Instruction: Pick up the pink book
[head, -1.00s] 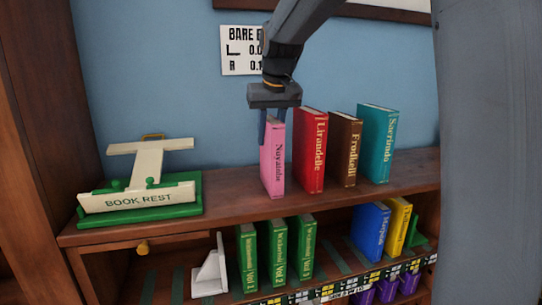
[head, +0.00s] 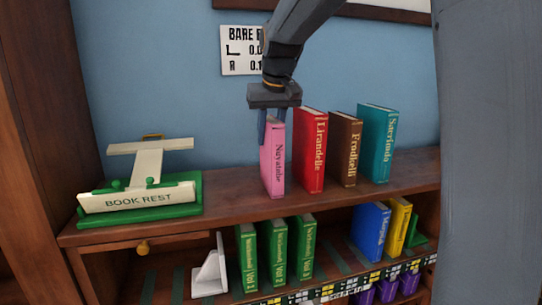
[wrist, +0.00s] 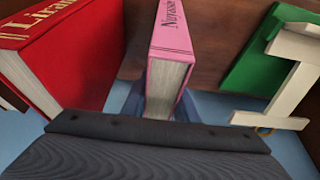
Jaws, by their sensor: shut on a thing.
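The pink book (head: 272,168) stands upright on the top shelf, at the left end of a row of books. Its spine faces the front. My gripper (head: 272,130) reaches down from above, with a finger on each side of the book's upper part. The jaws are shut on the book. In the wrist view, the pink book (wrist: 171,60) runs up from between the blue-grey fingers, which its pages and the gripper body partly hide. I cannot tell whether its base is clear of the shelf.
A red book (head: 311,150) stands just right of the pink one, then a brown book (head: 345,150) and a teal book (head: 378,145). A green and cream book rest (head: 140,198) stands at left, with bare shelf (head: 230,200) between. Green books (head: 278,252) fill part of the lower shelf.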

